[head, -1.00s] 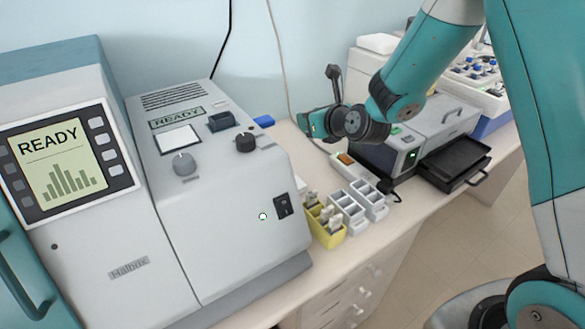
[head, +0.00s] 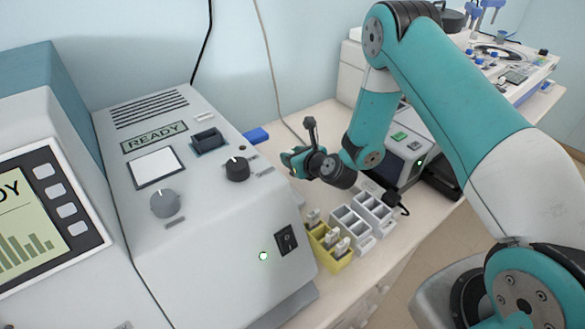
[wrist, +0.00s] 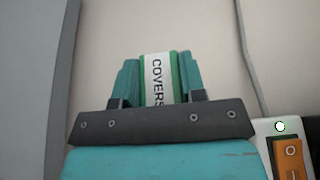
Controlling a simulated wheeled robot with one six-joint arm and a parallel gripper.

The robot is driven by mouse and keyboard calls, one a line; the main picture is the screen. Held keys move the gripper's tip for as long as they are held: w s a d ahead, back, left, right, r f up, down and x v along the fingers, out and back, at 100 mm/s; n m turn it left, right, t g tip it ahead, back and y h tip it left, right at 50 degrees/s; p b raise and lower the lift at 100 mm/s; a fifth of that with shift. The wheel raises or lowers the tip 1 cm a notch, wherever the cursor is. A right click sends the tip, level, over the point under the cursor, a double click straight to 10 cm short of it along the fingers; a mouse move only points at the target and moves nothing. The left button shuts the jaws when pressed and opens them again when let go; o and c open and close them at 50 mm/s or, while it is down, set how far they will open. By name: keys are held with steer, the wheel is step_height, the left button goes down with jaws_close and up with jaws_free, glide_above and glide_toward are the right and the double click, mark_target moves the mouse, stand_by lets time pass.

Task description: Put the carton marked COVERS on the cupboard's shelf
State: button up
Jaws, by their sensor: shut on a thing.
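The carton marked COVERS (wrist: 158,82), white with green sides, stands between the two teal fingers of my gripper (wrist: 158,64) in the wrist view. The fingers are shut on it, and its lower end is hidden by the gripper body. In the head view my gripper (head: 293,160) is over the bench, behind the small racks; the carton cannot be made out there. The cupboard and its shelf cannot be identified in either view.
A large grey machine (head: 215,235) with a READY label fills the left. A yellow rack (head: 338,262) and grey racks (head: 350,226) stand right of it. A blue object (head: 256,135) lies behind. An orange switch (wrist: 290,158) shows in the wrist view.

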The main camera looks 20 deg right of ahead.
steer(key=shift+f, duration=2.2)
steer(key=shift+f, duration=0.2)
steer(key=o, duration=1)
steer(key=shift+r, duration=0.1)
steer(key=shift+r, duration=0.1)
